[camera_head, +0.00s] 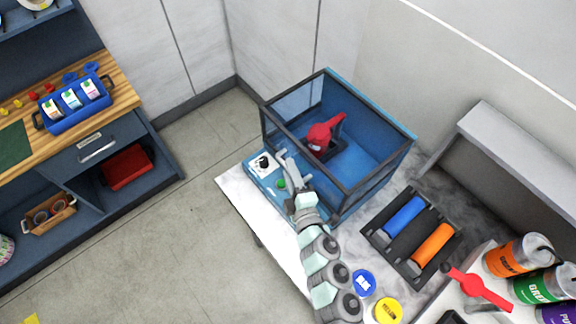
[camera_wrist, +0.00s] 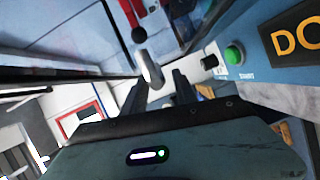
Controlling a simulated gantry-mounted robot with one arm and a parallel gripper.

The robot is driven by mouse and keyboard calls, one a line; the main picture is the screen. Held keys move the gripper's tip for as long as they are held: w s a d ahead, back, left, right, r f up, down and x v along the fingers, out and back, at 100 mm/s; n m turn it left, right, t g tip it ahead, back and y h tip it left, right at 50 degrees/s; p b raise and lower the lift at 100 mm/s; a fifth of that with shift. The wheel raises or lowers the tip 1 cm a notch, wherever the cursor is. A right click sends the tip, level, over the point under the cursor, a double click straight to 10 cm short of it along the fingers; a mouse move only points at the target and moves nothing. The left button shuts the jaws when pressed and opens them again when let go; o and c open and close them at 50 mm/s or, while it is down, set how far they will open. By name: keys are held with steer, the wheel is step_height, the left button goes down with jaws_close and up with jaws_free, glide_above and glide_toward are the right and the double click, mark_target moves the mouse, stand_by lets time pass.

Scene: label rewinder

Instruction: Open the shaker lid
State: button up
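The shaker (camera_head: 390,175) is a dark-framed box with clear panels and a blue interior. Its lid looks closed. A red clamp-like part (camera_head: 322,135) sits inside; red parts also show in the wrist view (camera_wrist: 127,14). A pale metal handle (camera_wrist: 150,68) sticks out from the shaker's front towards my gripper. My gripper (camera_wrist: 160,86) is open, with its two dark fingers apart and the handle's end near the gap between them. I cannot tell whether they touch. In the head view my gripper (camera_head: 288,172) is at the shaker's front, above the control panel.
The blue front panel carries a green button (camera_wrist: 234,53) and a black knob (camera_head: 264,161). A black rack with a blue roller (camera_head: 404,216) and an orange roller (camera_head: 433,246) lies right of the shaker. Paint cans (camera_head: 516,258) stand at lower right. Open floor lies left.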

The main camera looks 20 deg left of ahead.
steer(key=shift+x, duration=0.9)
steer(key=shift+c, duration=0.4)
jaws_close()
stand_by(0.5)
